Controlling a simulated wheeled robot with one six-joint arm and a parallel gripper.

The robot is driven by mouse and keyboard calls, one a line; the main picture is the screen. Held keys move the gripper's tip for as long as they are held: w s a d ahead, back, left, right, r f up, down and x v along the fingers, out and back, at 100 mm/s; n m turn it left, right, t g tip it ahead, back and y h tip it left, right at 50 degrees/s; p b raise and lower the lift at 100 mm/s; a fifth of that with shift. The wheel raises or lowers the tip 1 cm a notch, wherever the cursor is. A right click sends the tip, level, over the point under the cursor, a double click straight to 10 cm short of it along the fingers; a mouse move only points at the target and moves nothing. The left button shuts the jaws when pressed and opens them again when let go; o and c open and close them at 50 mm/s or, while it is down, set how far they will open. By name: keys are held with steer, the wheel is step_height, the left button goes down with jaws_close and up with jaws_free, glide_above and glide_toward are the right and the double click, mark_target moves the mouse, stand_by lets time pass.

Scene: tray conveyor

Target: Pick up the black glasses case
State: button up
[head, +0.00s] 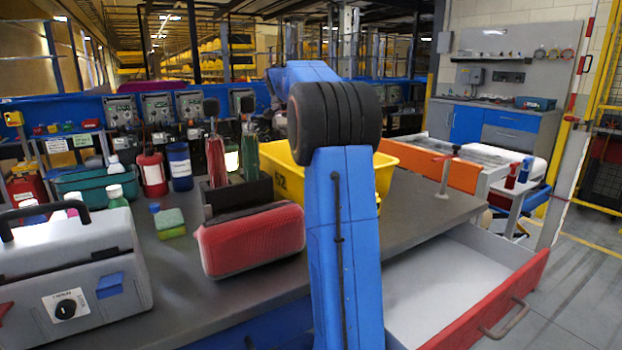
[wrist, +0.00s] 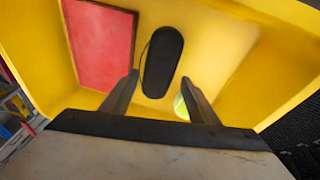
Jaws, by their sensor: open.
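The black glasses case (wrist: 162,62) lies in the yellow bin, a dark rounded oblong in the wrist view. My gripper (wrist: 160,88) is open, with its two fingers pointing into the bin. In the picture the case shows between and beyond the fingertips, and I see no grip on it. The yellow bin (head: 398,168) stands on the counter behind my blue arm in the head view. The case and my gripper's fingers are hidden there.
Inside the bin are a red flat item (wrist: 100,45) at the left and a pale yellow-green round thing (wrist: 181,108) near the right finger. A red speaker-like case (head: 250,240) and a grey toolbox (head: 75,265) stand on the counter. An open drawer (head: 500,305) juts out at right.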

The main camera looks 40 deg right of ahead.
steer(key=shift+x, duration=2.8)
steer(key=c, duration=0.7)
